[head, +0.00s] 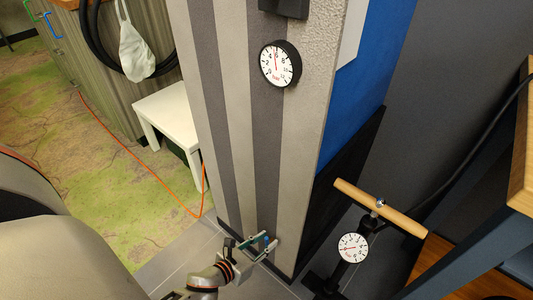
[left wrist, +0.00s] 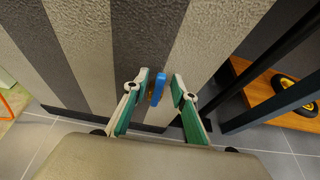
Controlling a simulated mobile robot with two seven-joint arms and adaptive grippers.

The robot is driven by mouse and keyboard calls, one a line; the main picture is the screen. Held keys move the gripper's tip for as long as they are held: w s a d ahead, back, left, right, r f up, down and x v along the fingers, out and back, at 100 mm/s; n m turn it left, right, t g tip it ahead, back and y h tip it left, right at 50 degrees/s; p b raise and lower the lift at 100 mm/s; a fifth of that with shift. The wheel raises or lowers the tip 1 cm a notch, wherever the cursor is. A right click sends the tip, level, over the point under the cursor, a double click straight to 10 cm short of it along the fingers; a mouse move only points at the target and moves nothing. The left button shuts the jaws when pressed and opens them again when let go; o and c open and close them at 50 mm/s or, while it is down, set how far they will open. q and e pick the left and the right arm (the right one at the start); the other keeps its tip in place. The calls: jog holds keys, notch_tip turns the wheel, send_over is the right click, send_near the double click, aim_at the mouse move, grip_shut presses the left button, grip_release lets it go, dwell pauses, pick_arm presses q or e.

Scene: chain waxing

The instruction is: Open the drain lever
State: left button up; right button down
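The drain lever (left wrist: 157,88) shows in the left wrist view as a small blue handle low on the striped wall. A brownish part shows at its left side. My left gripper (left wrist: 165,86) is open, with its green-padded fingers on either side of the lever. The lever sits nearer the left finger; I cannot tell if they touch. A gap shows on its right. In the head view my left gripper (head: 262,244) is at the foot of the striped pillar, and the lever is hard to make out there. My right gripper is not in view.
A round gauge (head: 280,64) is on the striped pillar (head: 240,110). A floor pump (head: 352,248) with a wooden handle stands to the right. A white stool (head: 173,115) and an orange cable (head: 130,152) are at the left. A table (head: 519,190) is at the right edge.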

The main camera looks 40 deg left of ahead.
pick_arm(q)
jog(key=v, duration=1.1)
jog(key=shift+w+r, duration=0.1)
